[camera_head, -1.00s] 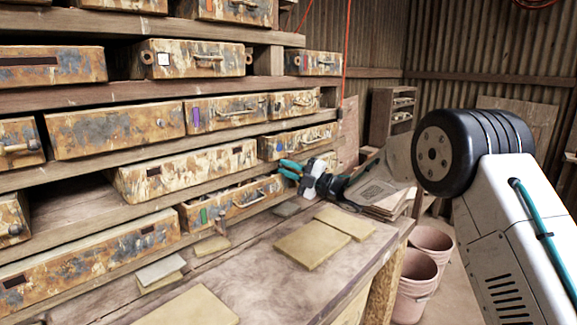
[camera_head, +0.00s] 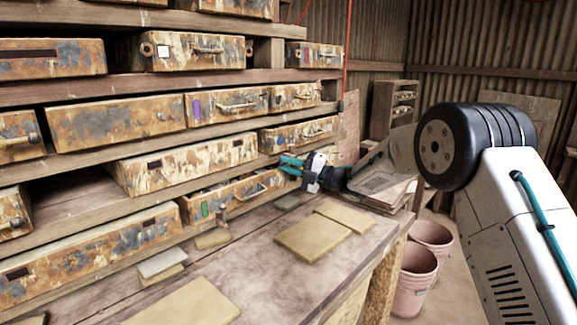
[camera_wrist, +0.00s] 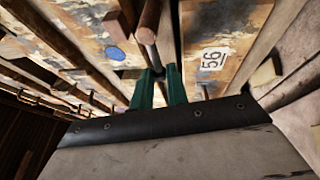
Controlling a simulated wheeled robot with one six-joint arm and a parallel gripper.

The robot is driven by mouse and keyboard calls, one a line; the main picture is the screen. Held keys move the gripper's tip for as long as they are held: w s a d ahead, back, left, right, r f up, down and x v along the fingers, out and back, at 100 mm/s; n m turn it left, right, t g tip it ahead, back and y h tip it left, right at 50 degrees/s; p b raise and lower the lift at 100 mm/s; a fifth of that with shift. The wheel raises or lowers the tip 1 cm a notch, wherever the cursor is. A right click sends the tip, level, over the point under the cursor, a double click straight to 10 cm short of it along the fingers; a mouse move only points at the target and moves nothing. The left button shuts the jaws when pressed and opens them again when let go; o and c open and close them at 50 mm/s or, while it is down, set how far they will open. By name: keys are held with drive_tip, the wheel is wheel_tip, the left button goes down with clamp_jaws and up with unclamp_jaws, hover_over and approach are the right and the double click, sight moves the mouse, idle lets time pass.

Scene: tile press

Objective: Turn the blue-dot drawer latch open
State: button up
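The blue dot (camera_wrist: 115,53) is on the worn, rusty front of a drawer (camera_wrist: 88,20) in the wrist view. Next to it is a latch (camera_wrist: 148,25) with a brown grip and a metal shaft. My gripper (camera_wrist: 162,70) has two green fingers with a gap between them, so it is open. The fingertips are close to the end of the latch shaft; I cannot tell whether they touch it. In the head view my gripper (camera_head: 284,163) is in front of the blue-dot drawer (camera_head: 300,134), at the right end of the rack, and partly hides its surroundings.
A drawer front labelled 56 (camera_wrist: 225,40) lies close on the right in the wrist view. A green-marked drawer (camera_head: 235,195) is below my gripper in the head view.

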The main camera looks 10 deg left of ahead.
drive_tip(key=shift+o, duration=1.4)
drive_tip(key=shift+f, duration=0.1)
drive_tip(key=v, duration=0.8)
